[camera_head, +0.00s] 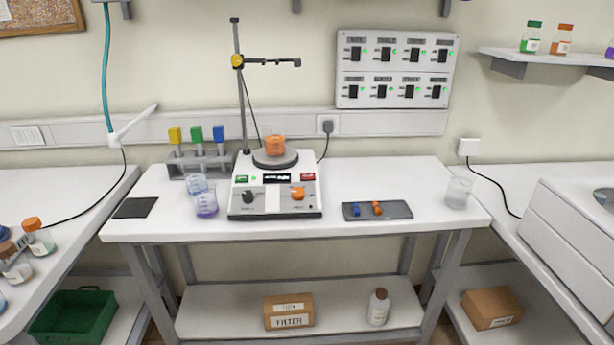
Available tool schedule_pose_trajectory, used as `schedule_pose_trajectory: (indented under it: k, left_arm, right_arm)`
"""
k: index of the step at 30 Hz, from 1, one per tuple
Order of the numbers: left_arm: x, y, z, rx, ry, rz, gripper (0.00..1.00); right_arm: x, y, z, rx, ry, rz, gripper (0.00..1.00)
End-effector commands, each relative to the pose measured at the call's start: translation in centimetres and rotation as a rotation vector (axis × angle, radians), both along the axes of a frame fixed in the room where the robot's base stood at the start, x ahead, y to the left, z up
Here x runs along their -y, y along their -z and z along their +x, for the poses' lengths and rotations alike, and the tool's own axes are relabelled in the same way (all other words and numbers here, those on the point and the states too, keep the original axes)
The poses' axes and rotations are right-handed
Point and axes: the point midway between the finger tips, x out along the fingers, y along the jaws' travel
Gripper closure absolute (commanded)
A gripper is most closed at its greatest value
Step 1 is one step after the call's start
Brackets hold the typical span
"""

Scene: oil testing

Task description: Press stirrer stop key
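The stirrer (276,201) stands on the middle white table, left of its centre. Its front panel has a green key (241,179) at the left, a dark display (276,178) in the middle and a red key (308,177) at the right; the key lettering is too small to read. Below them are a black knob (248,195) and an orange knob (297,193). A container with orange content (275,146) sits on the round top plate. Neither of my grippers is in view.
A stand with a clamp (238,62) rises behind the stirrer. A rack (203,165) and beakers (206,204) stand to its left. A grey tray (398,211) with small blue and orange pieces and a clear beaker (458,192) are to the right. The front table edge is mostly clear.

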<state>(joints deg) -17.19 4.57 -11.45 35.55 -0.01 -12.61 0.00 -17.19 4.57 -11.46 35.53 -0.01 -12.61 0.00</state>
Motion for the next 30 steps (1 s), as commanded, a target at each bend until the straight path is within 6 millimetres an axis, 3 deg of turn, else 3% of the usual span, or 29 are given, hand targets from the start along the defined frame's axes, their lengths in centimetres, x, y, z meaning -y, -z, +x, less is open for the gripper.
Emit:
schedule_pose_trajectory:
  k: [1, 6, 30]
  left_arm:
    - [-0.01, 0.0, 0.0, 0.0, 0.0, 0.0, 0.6]
    - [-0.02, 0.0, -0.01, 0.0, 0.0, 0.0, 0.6]
    - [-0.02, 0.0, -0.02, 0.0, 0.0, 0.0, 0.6]
  right_arm:
    - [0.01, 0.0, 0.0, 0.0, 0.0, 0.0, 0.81]
    - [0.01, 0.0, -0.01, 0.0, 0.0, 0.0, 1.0]
    - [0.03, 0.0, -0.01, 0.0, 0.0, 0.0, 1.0]
